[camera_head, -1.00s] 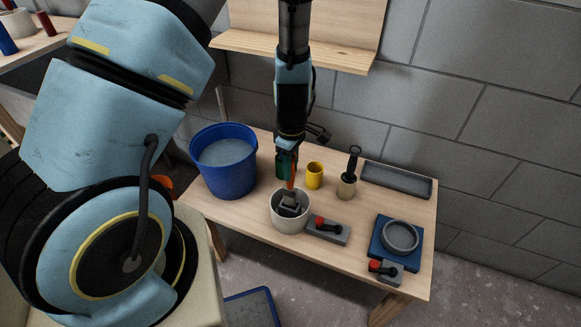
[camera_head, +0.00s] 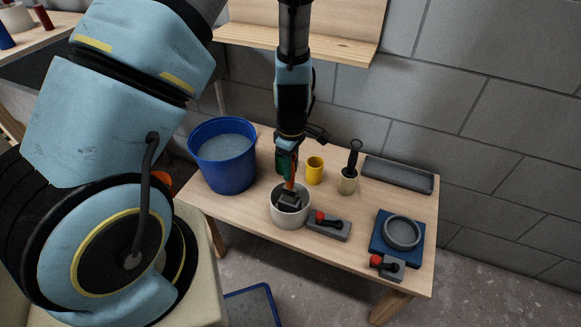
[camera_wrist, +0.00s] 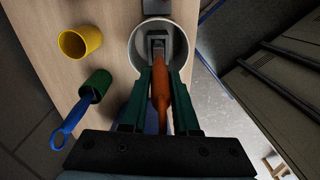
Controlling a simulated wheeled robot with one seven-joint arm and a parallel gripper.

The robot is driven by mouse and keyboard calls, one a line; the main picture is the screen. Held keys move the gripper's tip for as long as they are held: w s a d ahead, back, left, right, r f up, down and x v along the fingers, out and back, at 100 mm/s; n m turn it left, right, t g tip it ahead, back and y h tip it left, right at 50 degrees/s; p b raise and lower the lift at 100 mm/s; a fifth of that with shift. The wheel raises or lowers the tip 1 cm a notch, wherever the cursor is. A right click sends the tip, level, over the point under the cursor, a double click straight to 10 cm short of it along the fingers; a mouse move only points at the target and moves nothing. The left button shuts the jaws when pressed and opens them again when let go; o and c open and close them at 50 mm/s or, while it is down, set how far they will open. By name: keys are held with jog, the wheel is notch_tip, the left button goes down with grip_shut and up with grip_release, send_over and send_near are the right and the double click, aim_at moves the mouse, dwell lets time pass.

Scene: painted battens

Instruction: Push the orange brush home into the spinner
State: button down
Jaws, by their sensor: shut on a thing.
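My gripper (camera_wrist: 160,95) is shut on the orange brush (camera_wrist: 160,90), whose handle lies between its green fingers. The brush also shows in the head view (camera_head: 290,183), pointing down into a round cream drum (camera_head: 276,212). The drum, which I take for the spinner, also shows in the wrist view (camera_wrist: 137,55). A grey block (camera_wrist: 157,43) sits inside the drum at the brush's lower end. The brush's tip is hidden, so I cannot tell how deep it sits.
A blue bucket (camera_head: 230,178) stands left of the drum, and a yellow cup (camera_head: 315,172) behind it. A red-knobbed lever box (camera_head: 330,227) is close by on the right. A blue base with a grey ring (camera_head: 402,235) stands farther right.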

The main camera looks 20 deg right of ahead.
aim_at(290, 188)
jog(key=shift+f+b, duration=1.2)
jog(key=shift+f, duration=0.65)
jog(key=c, duration=0.6)
grip_release()
notch_tip(290, 188, up, 11)
jog(key=shift+w+d+f, duration=0.1)
jog(key=a+r+m+t, duration=0.1)
jog(key=a+r+m, duration=0.3)
jog(key=a, duration=0.9)
jog(key=w+a+r+m, duration=0.1)
jog(key=a+r+m, duration=0.4)
jog(key=a+r, duration=0.5)
jog(key=a, duration=0.2)
jog(key=shift+a+r+t+h, duration=0.25)
jog(key=shift+a+t+h, duration=0.05)
jog(key=shift+a+t, duration=0.1)
